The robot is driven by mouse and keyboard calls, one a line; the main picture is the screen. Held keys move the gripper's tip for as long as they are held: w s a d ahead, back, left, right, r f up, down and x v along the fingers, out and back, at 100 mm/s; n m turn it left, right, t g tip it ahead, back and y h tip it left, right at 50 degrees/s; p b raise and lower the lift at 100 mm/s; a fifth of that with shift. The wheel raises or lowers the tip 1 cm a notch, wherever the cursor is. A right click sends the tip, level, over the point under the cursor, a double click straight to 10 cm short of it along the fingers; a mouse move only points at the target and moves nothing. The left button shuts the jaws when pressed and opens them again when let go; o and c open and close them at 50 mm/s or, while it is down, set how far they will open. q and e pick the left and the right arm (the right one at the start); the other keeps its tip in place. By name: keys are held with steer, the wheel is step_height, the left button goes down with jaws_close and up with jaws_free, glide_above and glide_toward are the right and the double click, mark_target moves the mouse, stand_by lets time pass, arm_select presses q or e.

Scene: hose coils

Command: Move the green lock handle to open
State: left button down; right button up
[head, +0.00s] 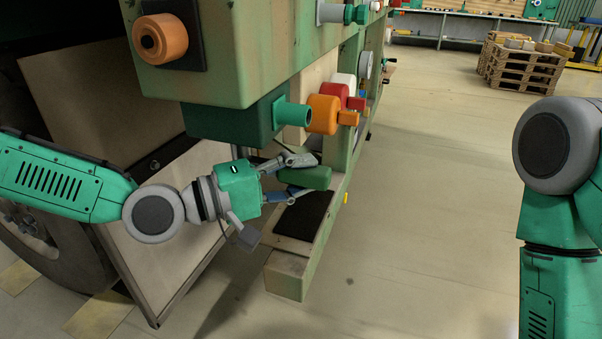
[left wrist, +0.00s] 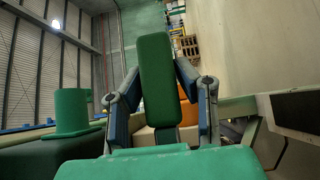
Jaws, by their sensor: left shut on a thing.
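The green lock handle (head: 306,178) is a rounded green block below the orange knob in the head view. It also stands upright in the middle of the left wrist view (left wrist: 158,80). My left gripper (head: 302,176) is shut on it, with one finger on each side. What the handle joins to is hidden by the gripper and fingers. My right arm shows at the right edge, but its gripper is out of the picture.
An orange knob (head: 322,114) and a green cylinder (head: 293,115) jut out just above my left gripper. A red knob (head: 335,96) is behind. A beam with a black pad (head: 304,216) lies below. Pallets (head: 523,67) stand far back. The floor at right is clear.

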arm_select(q)
steer(key=shift+s+f, duration=0.1)
steer(key=shift+f, duration=0.25)
steer(key=c, duration=1.2)
jaws_free()
steer(key=shift+d, duration=0.1)
steer(key=shift+r, duration=0.1)
steer(key=shift+r, duration=0.1)
steer(key=shift+v, duration=5.95)
steer(key=shift+f, duration=0.2)
